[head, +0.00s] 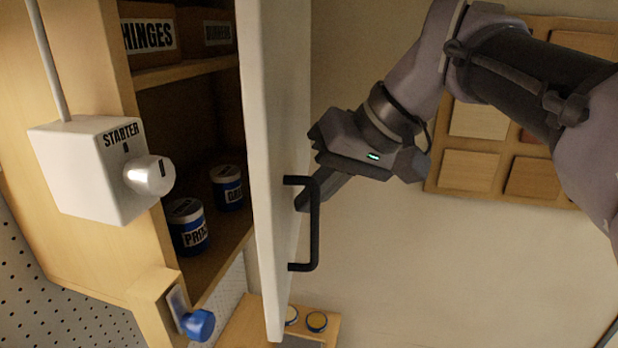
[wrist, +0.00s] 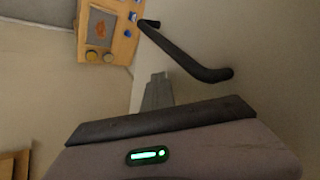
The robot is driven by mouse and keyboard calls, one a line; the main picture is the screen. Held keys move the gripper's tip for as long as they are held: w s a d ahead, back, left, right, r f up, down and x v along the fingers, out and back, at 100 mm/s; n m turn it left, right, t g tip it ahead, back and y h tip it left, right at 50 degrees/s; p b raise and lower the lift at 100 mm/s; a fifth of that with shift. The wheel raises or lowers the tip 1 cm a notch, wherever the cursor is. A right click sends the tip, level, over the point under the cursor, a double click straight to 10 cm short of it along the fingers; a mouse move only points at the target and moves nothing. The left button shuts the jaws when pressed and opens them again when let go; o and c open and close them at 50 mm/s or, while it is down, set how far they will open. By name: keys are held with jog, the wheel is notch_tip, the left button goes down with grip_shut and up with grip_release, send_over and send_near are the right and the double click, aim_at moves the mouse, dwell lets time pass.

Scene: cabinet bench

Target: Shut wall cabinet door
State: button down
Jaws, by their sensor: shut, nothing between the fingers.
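The wall cabinet (head: 155,80) stands open at the left of the head view, with its shelves showing. Its white door (head: 272,120) stands swung out, seen nearly edge-on. A black bar handle (head: 316,225) is on the door's right-hand face; the handle also crosses the wrist view (wrist: 190,58). My gripper (head: 303,203) is shut and empty, its fingertips close to the door face beside the handle. In the wrist view my fingers (wrist: 157,90) point at the pale door surface (wrist: 265,60). Whether they touch the door or the handle I cannot tell.
A white starter box (head: 95,170) with a knob is on the cabinet's left side. A blue knob (head: 198,324) sits below it. Blue cans (head: 187,228) and labelled boxes (head: 150,35) stand inside. A wooden panel (head: 480,150) hangs on the wall behind my arm.

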jog(key=w+a, duration=0.1)
jog(key=a, duration=0.7)
jog(key=shift+a+r, duration=0.15)
jog(key=shift+r, duration=0.1)
